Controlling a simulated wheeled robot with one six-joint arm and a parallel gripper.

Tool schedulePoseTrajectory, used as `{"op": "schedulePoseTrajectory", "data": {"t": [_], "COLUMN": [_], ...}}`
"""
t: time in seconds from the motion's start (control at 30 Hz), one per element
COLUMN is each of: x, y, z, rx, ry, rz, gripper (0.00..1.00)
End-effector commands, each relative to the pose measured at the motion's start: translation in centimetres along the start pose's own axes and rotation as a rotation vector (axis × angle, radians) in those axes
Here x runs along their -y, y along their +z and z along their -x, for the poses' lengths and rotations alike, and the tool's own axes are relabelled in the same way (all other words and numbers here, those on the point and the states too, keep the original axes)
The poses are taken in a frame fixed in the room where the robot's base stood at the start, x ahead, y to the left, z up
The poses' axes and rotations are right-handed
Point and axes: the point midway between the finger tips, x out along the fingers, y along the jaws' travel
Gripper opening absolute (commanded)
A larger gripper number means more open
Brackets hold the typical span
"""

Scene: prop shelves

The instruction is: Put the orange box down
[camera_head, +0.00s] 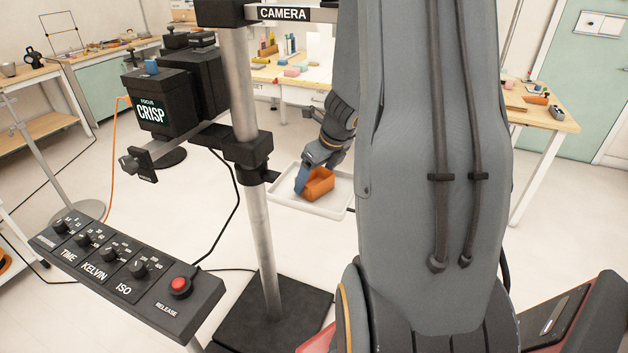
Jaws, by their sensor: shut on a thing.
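The orange box (320,186) is a small open-topped box at the middle of the view. My gripper (303,182) is shut on it, with a blue finger at the box's left side. The box is over a shallow white tray (285,195). I cannot tell whether the box touches the tray's floor or hangs just above it. The far finger is hidden, and my own arm covers the tray's right part.
A camera stand (256,200) with a pole and dark base stands close by on the left. A control panel (130,270) with knobs and a red button (180,284) is at lower left. Tables with props line the back. Open floor shows around the tray.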

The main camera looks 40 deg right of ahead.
Motion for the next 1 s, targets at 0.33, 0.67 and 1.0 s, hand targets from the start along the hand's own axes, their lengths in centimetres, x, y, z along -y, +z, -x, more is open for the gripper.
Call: {"op": "schedulePoseTrajectory", "data": {"t": [0.33,0.67,1.0], "x": [0.1,0.1,0.1], "y": [-0.1,-0.1,0.1], "z": [-0.2,-0.1,3.9], "rx": [0.000,0.000,0.004], "ry": [-0.001,-0.001,-0.003], "rz": [0.000,0.000,0.000], "gripper": [0.88,0.96,0.96]}}
